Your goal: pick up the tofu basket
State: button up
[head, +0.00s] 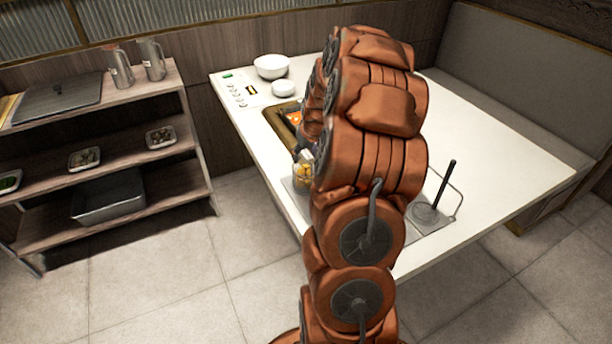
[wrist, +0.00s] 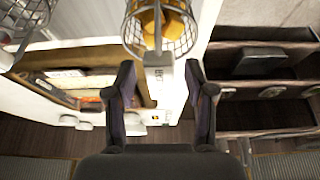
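A round wire basket (wrist: 183,28) with yellow-orange pieces in it, which look like tofu, is at the top middle of the wrist view. In the head view yellow pieces in the basket (head: 302,172) show just left of my arm, at the table's left side. My gripper (wrist: 160,72) is open, its two dark fingers spread apart. The basket lies beyond the fingertips, roughly in line with the gap between them. A thin upright part of the basket runs down toward that gap; no contact shows. In the head view my arm hides most of the gripper and part of the basket.
A second wire basket (wrist: 22,18) is at the wrist view's top left. A brown tray (head: 276,118) with food, white bowls (head: 271,66) and a control panel share the white table (head: 490,140). A dark ladle (head: 446,185) stands right of my arm. A wooden shelf (head: 140,90) stands left.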

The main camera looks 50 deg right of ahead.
grip_shut()
jog(key=shift+r, duration=0.1)
dwell(0.4)
